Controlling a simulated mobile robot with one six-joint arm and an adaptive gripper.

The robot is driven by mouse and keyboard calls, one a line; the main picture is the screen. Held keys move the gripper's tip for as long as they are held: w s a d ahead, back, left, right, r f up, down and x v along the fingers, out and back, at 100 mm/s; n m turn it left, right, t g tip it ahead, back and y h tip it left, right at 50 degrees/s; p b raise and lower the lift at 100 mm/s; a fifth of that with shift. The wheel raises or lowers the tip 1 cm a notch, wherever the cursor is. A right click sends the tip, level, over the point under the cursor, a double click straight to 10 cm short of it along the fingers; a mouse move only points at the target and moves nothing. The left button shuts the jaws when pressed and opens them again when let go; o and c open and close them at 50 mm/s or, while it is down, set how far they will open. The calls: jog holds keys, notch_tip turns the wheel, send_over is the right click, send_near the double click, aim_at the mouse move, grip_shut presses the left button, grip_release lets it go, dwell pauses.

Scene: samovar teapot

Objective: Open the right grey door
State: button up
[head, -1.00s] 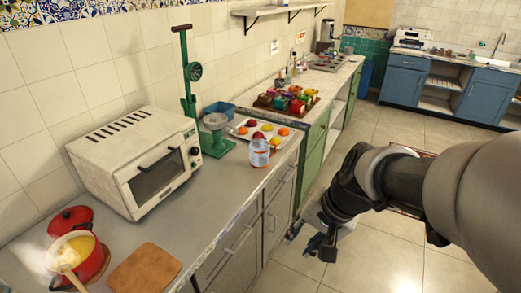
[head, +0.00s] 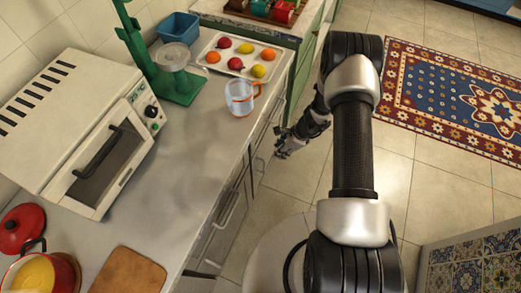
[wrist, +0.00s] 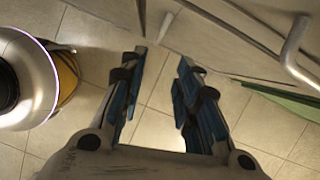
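The grey cabinet front (head: 232,214) runs below the counter in the head view, with bar handles on it. Its right part, with the right grey door (head: 262,150), is seen at a steep angle and partly hidden by my gripper. No wide opening shows there. My gripper (head: 283,152) is low in front of that part, in the aisle. In the wrist view my gripper (wrist: 160,62) has its two fingers apart with nothing between them. A grey panel with a bar handle (wrist: 296,45) is at upper right, apart from the fingers.
On the counter (head: 190,150) stand a white oven (head: 85,125), a glass mug (head: 240,97), a fruit tray (head: 222,66) and a green stand (head: 150,60). A patterned rug (head: 460,100) lies at right. A tiled block (head: 470,262) stands at lower right.

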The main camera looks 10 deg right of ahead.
aim_at(264, 165)
jog(key=b+x, duration=0.6)
jog(key=x, duration=1.1)
jog(key=shift+f, duration=0.35)
grip_shut()
jog(key=shift+s+d, duration=0.1)
